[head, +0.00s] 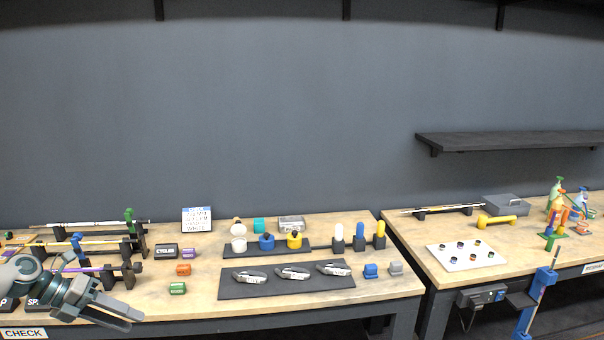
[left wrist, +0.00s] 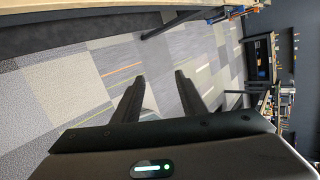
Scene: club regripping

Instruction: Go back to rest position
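My left gripper (head: 118,303) is at the lower left of the head view, in front of the left end of the workbench. In the left wrist view its two fingers (left wrist: 160,78) stand apart with nothing between them, and carpet tiles show beyond. My right gripper is in neither view. Several golf clubs (head: 85,223) lie on black rack stands behind the left gripper. A shaft (head: 545,275) stands tilted in a blue holder at the front of the right bench.
A dark mat (head: 235,290) with several silver tools lies on the left workbench (head: 400,285). Colored cups, bottles and small blocks stand around it. The right bench carries a white board (head: 440,255) and a yellow hammer-like tool (head: 500,220). A dark shelf (head: 510,141) hangs above.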

